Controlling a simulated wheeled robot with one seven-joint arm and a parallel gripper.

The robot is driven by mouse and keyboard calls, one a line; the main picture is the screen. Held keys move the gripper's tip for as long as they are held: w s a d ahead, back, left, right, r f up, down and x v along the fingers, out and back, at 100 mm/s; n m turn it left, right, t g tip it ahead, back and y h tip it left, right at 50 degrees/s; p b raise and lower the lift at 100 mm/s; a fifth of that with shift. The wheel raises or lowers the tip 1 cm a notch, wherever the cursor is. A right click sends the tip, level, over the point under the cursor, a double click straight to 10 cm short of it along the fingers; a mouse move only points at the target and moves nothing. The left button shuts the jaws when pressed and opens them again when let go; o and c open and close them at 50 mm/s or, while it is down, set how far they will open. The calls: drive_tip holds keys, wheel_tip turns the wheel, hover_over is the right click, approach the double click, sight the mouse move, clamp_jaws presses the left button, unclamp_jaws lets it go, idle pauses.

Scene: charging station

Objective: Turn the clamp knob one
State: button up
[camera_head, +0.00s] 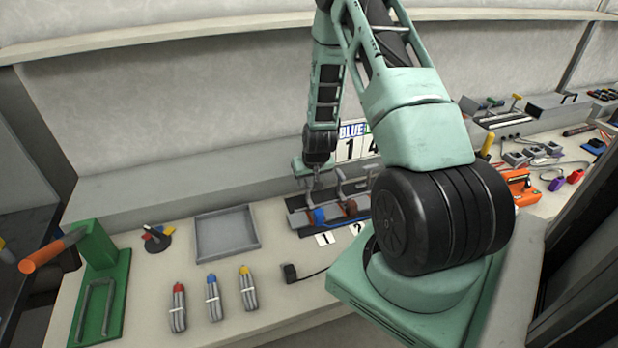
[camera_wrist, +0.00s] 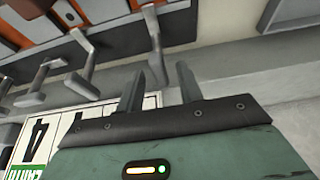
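The clamp fixture (camera_head: 296,202) sits against the back wall in the head view, behind the white labels 1 (camera_head: 325,239) and 2 (camera_head: 358,228). A blue part (camera_head: 318,216) is behind label 1 and a red-brown part (camera_head: 351,208) behind label 2. I cannot tell which part is knob one. My gripper (camera_head: 314,186) hangs above the fixture's left part. In the wrist view its two fingers (camera_wrist: 160,70) are apart, with a grey clamp arm (camera_wrist: 155,40) just beyond and partly between them. Contact is unclear.
A grey tray (camera_head: 226,234) and three capped bundles, red (camera_head: 178,308), blue (camera_head: 214,298) and yellow (camera_head: 248,288), lie left of the fixture. A green stand (camera_head: 102,280) is at far left. A black plug with cable (camera_head: 290,273) lies in front. A BLUE sign (camera_head: 351,131) stands behind.

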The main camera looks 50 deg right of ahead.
clamp_jaws()
